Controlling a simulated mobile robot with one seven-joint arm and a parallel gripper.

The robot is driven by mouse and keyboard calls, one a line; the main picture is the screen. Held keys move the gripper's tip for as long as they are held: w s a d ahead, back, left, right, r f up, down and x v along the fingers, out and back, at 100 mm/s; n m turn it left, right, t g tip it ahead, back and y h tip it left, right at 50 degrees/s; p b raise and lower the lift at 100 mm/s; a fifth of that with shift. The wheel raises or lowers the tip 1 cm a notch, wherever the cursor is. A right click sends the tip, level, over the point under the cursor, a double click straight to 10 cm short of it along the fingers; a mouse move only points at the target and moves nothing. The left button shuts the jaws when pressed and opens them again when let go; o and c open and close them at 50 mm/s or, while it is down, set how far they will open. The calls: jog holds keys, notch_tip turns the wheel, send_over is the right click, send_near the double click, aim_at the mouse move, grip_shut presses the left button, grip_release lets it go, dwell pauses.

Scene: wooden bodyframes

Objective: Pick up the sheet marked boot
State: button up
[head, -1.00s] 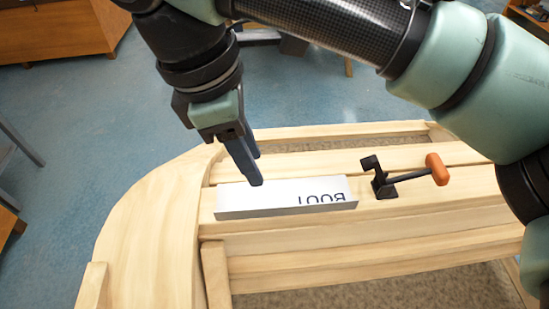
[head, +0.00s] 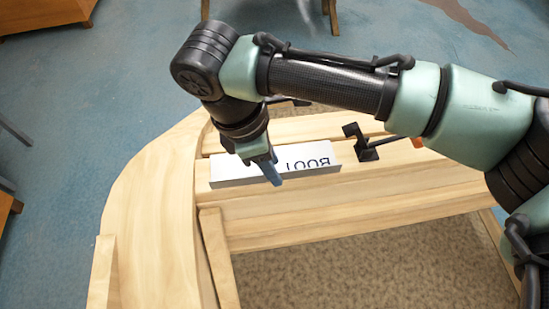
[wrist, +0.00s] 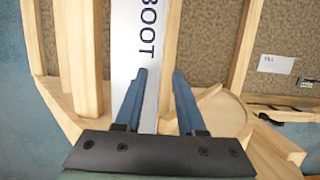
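The white sheet marked BOOT (head: 312,163) lies on a wooden rail of the bodyframe, its lettering upside down in the head view. It also shows in the wrist view (wrist: 133,40), running lengthwise below my gripper. My gripper (head: 275,181) is in front of the sheet in the head view and covers part of it. In the wrist view my gripper (wrist: 159,72) has its two blue fingers apart, with nothing held between them. The height gap to the sheet is hard to tell.
A black clamp (head: 366,146) stands on the frame just right of the sheet, its orange handle (head: 417,142) mostly behind my arm. The wooden bodyframe (head: 160,205) has raised rails. Another small white label (wrist: 276,64) shows at right in the wrist view.

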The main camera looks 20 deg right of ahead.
jog(key=shift+x, duration=0.8)
jog(key=shift+c, duration=0.3)
grip_shut()
dwell(0.5)
